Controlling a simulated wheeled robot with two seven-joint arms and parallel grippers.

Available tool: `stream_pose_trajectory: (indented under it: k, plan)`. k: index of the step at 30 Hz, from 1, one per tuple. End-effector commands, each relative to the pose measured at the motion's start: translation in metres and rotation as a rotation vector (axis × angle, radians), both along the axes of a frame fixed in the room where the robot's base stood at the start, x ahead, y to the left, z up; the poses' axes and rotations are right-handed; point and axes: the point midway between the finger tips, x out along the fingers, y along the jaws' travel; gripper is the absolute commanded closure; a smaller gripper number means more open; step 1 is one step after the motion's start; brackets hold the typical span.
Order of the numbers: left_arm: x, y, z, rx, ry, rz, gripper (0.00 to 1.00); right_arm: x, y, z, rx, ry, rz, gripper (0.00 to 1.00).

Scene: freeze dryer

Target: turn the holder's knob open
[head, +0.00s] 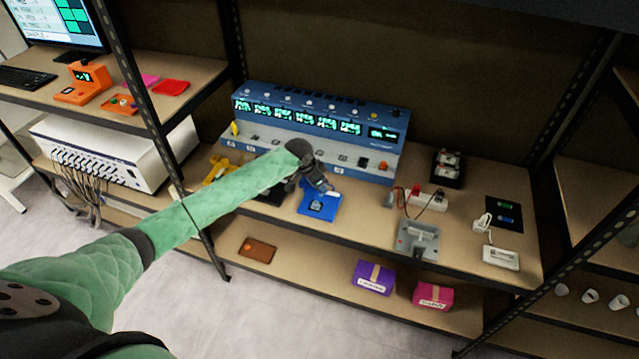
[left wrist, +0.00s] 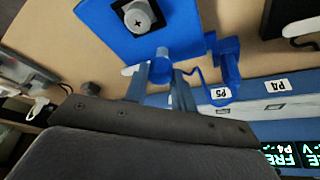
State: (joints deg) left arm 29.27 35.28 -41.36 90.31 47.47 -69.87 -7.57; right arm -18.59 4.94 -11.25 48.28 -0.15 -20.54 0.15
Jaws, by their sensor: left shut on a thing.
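The blue holder (head: 318,208) lies on the middle shelf in front of the blue-grey instrument. In the left wrist view its flat plate (left wrist: 95,15) carries a grey slotted round piece (left wrist: 138,17) in a dark square. A blue knob (left wrist: 163,60) sticks out at its edge, with a blue bracket (left wrist: 228,65) beside it. My left gripper (head: 318,184) reaches in over the back of the holder. In the left wrist view its two narrow fingers (left wrist: 162,82) are shut on the knob. The fingers partly hide the knob. My right gripper is not in view.
The blue-grey instrument (head: 310,143) with several lit displays stands close behind my gripper. A yellow object (head: 218,168) lies left of the holder. A grey metal device (head: 418,240) and a red-and-white device (head: 427,200) stand to the right. Dark shelf posts frame the bench.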

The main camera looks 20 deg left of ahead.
Motion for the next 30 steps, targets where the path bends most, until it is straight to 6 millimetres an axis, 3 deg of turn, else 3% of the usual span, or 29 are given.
stream_pose_trajectory:
  k: [12,13,16,26,30]
  plan:
    - [0.001,0.001,0.001,-0.001,-0.002,0.008,0.97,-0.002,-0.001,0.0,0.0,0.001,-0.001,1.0]
    - [0.001,0.001,0.001,-0.001,-0.002,0.008,0.72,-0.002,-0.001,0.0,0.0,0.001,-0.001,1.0]
    - [0.001,0.0,0.001,0.0,-0.001,0.008,0.53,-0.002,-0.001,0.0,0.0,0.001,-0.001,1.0]
    - [0.0,0.001,0.001,0.0,-0.001,0.007,0.53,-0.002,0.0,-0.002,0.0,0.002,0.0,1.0]
    - [-0.004,0.005,0.011,0.0,-0.002,0.007,0.53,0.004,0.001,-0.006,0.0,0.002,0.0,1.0]
